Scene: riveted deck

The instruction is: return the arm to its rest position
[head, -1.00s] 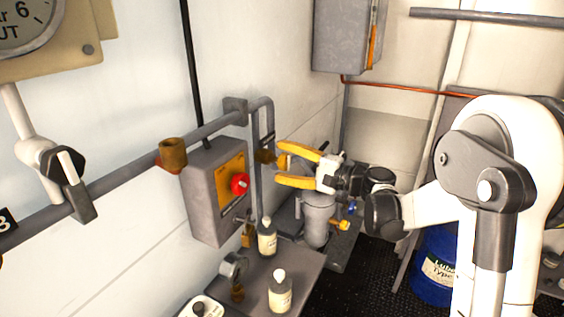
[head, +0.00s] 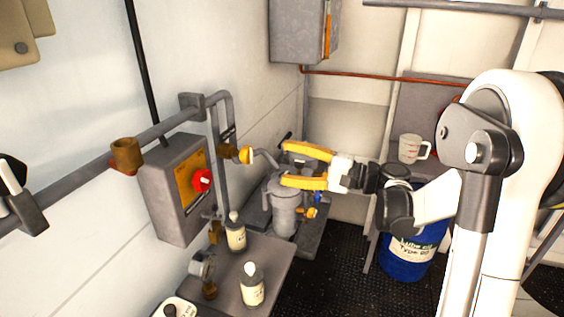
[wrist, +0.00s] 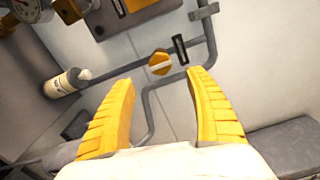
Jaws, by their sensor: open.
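My gripper (head: 287,165) is in the head view, its two yellow fingers apart and pointing left, with nothing between them. It is in front of the grey pump or filter unit (head: 285,212) and to the right of the grey switch box (head: 178,192). In the wrist view the open fingers (wrist: 160,105) face the wall pipework, with a round yellow valve knob (wrist: 160,62) seen beyond and between them. My white arm stands at the right of the head view, bent at the elbow.
Two bottles (head: 236,235) (head: 253,287) stand on a grey bench (head: 275,262) at lower middle. A grey cabinet (head: 301,30) hangs above. Dark floor (head: 330,280) is open in front.

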